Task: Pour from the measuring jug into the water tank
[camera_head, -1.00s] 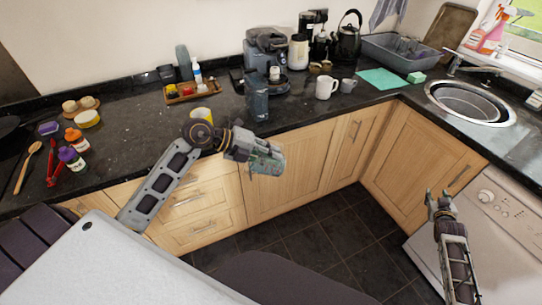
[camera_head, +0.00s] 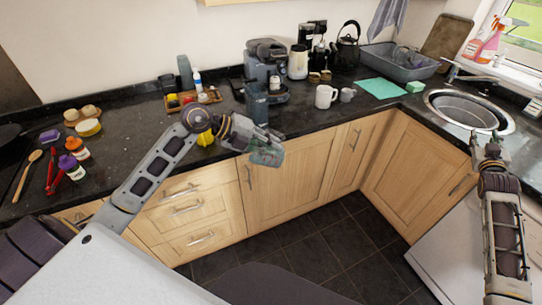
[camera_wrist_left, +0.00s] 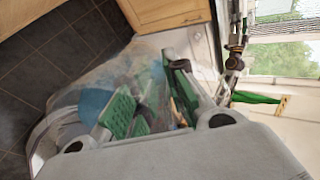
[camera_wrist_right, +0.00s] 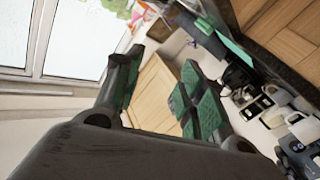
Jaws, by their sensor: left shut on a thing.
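My left gripper (camera_head: 268,152) is shut on a clear object, apparently the measuring jug (camera_wrist_left: 65,130), in front of the counter's front edge. In the left wrist view the jug is see-through and blurred, with a bluish patch inside; its tilt is hard to tell. A tall dark translucent container, apparently the water tank (camera_head: 257,103), stands on the counter just behind and above this gripper, apart from it. My right gripper (camera_head: 488,145) is open and empty in front of the sink; its spread pads show in the right wrist view (camera_wrist_right: 160,88).
The coffee machine (camera_head: 266,65) stands behind the tank. A white mug (camera_head: 325,97) stands to the right. A yellow object (camera_head: 205,139), partly hidden by my left arm, is near the counter's front edge. A small tray (camera_head: 180,108) with bottles is left of the tank. The sink (camera_head: 465,108) is at right.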

